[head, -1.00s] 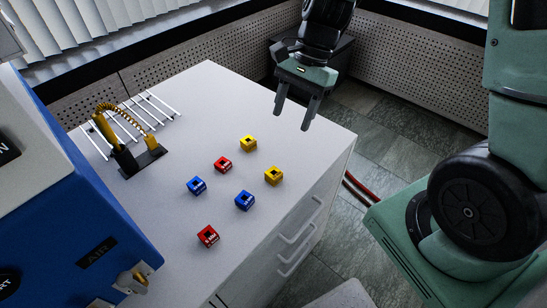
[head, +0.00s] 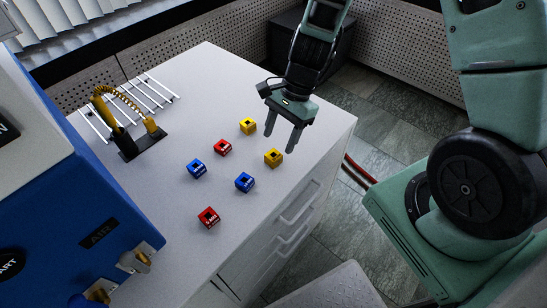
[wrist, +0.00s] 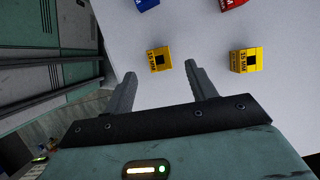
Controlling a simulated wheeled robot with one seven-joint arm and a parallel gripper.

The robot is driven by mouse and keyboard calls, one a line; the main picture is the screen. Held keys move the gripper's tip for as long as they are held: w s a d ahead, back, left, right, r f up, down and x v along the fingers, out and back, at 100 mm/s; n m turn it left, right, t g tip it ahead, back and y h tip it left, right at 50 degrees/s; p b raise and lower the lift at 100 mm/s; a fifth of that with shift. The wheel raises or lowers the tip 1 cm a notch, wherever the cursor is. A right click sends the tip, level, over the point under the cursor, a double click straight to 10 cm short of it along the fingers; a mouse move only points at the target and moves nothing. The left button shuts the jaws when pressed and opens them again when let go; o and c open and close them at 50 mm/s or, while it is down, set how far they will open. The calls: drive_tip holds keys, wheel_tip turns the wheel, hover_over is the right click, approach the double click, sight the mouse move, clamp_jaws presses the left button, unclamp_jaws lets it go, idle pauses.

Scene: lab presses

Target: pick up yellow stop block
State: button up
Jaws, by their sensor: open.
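Two yellow stop blocks sit on the white cabinet top. One (head: 273,158) is nearer the drawer side; it shows in the wrist view (wrist: 159,59) just beyond the gap between my fingertips. The other (head: 247,126) is farther back and shows at the right of the wrist view (wrist: 246,61). Both have a dark square hole on top and printed lettering. My gripper (head: 280,142) is open and empty, pointing down over the cabinet's right side, above and close behind the nearer yellow block.
Two red blocks (head: 222,147) (head: 208,217) and two blue blocks (head: 196,168) (head: 244,182) stand on the same top. A blue machine (head: 80,220) fills the left. A white rod rack (head: 150,92) and a yellow coiled cable (head: 122,110) are at the back left.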

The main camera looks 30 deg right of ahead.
sight(275, 153)
drive_tip(key=x, duration=0.4)
drive_tip(key=shift+s+a+f, duration=0.1)
drive_tip(key=shift+a+f, duration=0.05)
drive_tip(key=shift+f, duration=0.25)
drive_tip(key=c, duration=1.1)
drive_tip(key=shift+r, duration=0.1)
